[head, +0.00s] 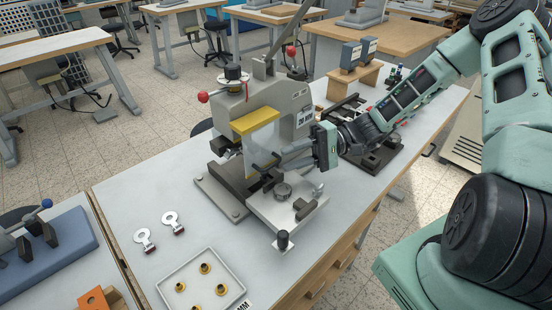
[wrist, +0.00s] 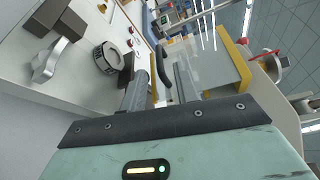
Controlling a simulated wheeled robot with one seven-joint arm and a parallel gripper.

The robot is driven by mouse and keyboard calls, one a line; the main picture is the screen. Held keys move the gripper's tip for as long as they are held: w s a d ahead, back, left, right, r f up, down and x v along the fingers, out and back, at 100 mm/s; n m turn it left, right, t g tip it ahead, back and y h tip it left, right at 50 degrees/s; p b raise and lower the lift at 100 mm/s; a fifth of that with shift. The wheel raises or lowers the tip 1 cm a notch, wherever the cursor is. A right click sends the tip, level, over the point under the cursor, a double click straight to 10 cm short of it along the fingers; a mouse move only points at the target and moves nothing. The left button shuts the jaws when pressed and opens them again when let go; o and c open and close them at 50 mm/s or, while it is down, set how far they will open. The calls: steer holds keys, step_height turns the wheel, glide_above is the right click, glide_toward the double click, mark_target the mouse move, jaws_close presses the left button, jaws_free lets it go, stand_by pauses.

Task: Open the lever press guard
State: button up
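The lever press (head: 290,103) stands on the workbench, grey with a red knob at its side. Its guard (head: 262,139) is a clear panel under a yellow top bar, standing upright across the press front. In the wrist view the clear guard panel (wrist: 207,66) and its yellow bar (wrist: 236,62) are to the right of the fingers. My gripper (head: 268,163) is at the guard's lower front. In the wrist view the gripper (wrist: 162,88) has its fingers apart, with the guard's dark curved handle (wrist: 161,62) showing between them. Contact with the handle cannot be told.
A plate with a round dial (head: 283,190) and clamp blocks lies below my gripper. A white tray (head: 240,290) of brass rings and two metal tags (head: 170,219) lie at the front left. A black fixture (head: 375,155) stands right of the press.

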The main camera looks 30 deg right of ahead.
mark_target(276, 162)
steer(key=shift+w+a+f+p, duration=0.1)
steer(key=shift+a+p, duration=0.05)
steer(key=shift+a, duration=1)
steer(key=shift+a+f+p, duration=0.1)
steer(key=shift+a+p, duration=0.05)
steer(key=shift+a, duration=1)
jaws_close()
